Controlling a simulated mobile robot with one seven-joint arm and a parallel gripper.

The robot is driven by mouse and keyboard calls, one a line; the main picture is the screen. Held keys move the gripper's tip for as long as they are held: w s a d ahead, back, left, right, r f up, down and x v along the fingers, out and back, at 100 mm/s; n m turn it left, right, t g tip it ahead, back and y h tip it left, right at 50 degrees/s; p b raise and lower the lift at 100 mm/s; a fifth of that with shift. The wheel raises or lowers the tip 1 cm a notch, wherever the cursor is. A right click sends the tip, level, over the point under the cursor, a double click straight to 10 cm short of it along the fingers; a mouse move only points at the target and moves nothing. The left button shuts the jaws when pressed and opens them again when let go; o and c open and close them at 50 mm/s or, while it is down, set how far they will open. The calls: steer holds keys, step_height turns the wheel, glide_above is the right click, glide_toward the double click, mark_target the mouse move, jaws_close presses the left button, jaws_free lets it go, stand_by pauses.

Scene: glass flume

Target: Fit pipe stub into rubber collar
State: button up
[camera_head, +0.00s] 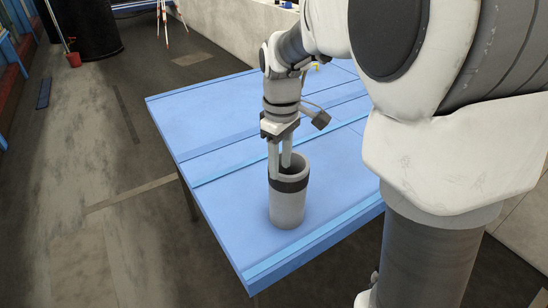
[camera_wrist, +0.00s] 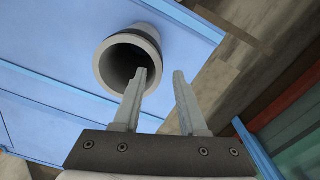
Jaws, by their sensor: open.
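A grey hollow cylinder (camera_head: 287,208) stands upright on the blue table, with a dark band (camera_head: 288,184) around it just below its open top. In the wrist view its pale rim (camera_wrist: 101,72) shows at upper left, with a hollow, shaded inside. I cannot tell whether a separate stub sits inside, and none shows elsewhere. My gripper (camera_head: 280,168) points down at the cylinder's top. One fingertip overlaps the opening in the picture; the other appears outside the rim. I cannot tell whether either touches.
The blue table (camera_head: 215,120) has raised lighter strips and is otherwise mostly clear to the left. A small yellow thing (camera_head: 316,66) shows near its far side. The cylinder stands near the table's front edge.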

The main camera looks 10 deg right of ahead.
mark_target(280, 175)
step_height(280, 175, down, 6)
steer(key=shift+w+a+f+p, duration=0.1)
steer(key=shift+w+f+p, duration=0.05)
steer(key=shift+f, duration=1.25)
steer(key=shift+w+f+p, duration=0.1)
steer(key=shift+f+p, duration=0.05)
steer(key=shift+f, duration=1.25)
jaws_close()
